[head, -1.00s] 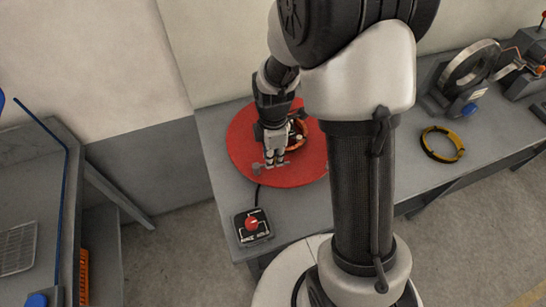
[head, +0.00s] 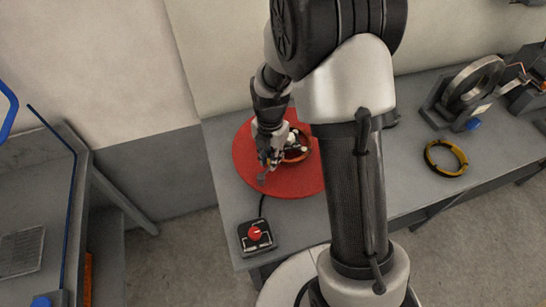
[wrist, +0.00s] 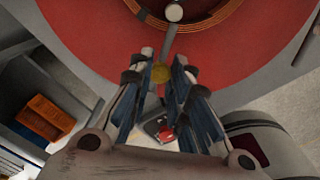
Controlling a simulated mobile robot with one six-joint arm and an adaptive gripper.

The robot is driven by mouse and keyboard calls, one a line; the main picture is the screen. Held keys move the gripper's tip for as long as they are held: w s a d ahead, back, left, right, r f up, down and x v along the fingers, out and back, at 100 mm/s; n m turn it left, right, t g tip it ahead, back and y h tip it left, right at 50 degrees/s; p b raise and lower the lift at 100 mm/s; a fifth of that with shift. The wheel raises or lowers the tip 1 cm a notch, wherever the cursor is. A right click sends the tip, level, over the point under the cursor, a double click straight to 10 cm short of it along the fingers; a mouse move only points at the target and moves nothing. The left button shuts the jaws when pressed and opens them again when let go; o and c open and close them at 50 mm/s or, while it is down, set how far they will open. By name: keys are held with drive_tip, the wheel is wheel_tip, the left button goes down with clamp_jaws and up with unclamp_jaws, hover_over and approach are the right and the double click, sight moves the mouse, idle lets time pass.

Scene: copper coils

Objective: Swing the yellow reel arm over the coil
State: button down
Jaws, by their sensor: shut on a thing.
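The red round plate (head: 290,184) lies on the bench with the copper coil (head: 306,152) on it. In the wrist view the coil (wrist: 150,18) curves around a pale round hub (wrist: 174,12) at the top. A grey bar runs from the hub toward my gripper and ends at a yellow knob (wrist: 160,74), which I take as the reel arm's end. My gripper (wrist: 162,76) is shut on this knob, outside the coil, over the red plate. In the head view my gripper (head: 267,160) is at the plate's left part and hides the knob.
A dark control box (head: 256,236) with a red knob stands at the bench's front left. A yellow-and-black ring (head: 446,158) lies right of my arm. A grey ring-shaped device (head: 470,88) stands behind it. A separate grey bench (head: 80,160) is at the left.

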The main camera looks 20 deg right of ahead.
drive_tip(key=shift+w+a+n, duration=0.1)
drive_tip(key=shift+w+n, duration=0.1)
drive_tip(key=shift+n, duration=0.3)
drive_tip(key=c, duration=1.5)
unclamp_jaws()
drive_tip(key=shift+o, duration=0.2)
drive_tip(key=shift+r, duration=0.15)
wheel_tip(320, 180, up, 12)
drive_tip(key=shift+s, duration=0.1)
